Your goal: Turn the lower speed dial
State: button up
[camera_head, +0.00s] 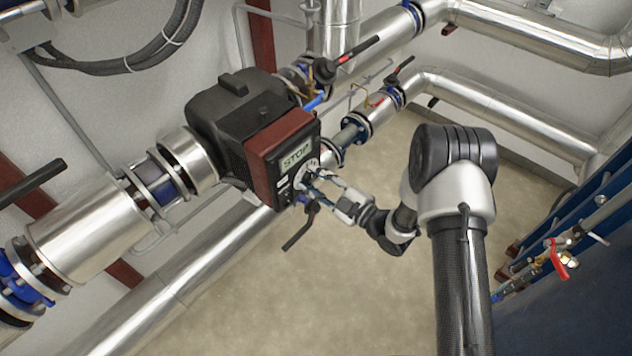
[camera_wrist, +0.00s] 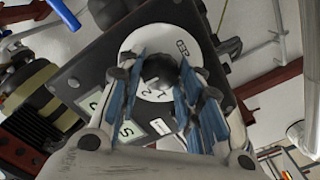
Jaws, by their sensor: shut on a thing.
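The pump's control box (camera_head: 284,160) is dark with a red-brown edge and a STOP label, and sits in the middle of the head view. In the wrist view its dark front panel (camera_wrist: 84,68) fills the middle. A black dial (camera_wrist: 160,72) stands on a round white scale plate (camera_wrist: 148,42). My gripper (camera_wrist: 158,82) has its two blue-padded fingers on either side of this dial and is shut on it. In the head view my gripper (camera_head: 306,184) reaches the panel's lower right part. The fingers hide part of the scale and labels.
A black-handled valve lever (camera_head: 298,232) hangs just below the box. Silver insulated pipes (camera_head: 185,290) run beside and below it. Another valve with a black and red handle (camera_head: 345,60) is above. The floor (camera_head: 370,290) below is clear.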

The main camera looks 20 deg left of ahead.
dwell(0.3)
jog(key=o, duration=1.1)
jog(key=v, duration=1.2)
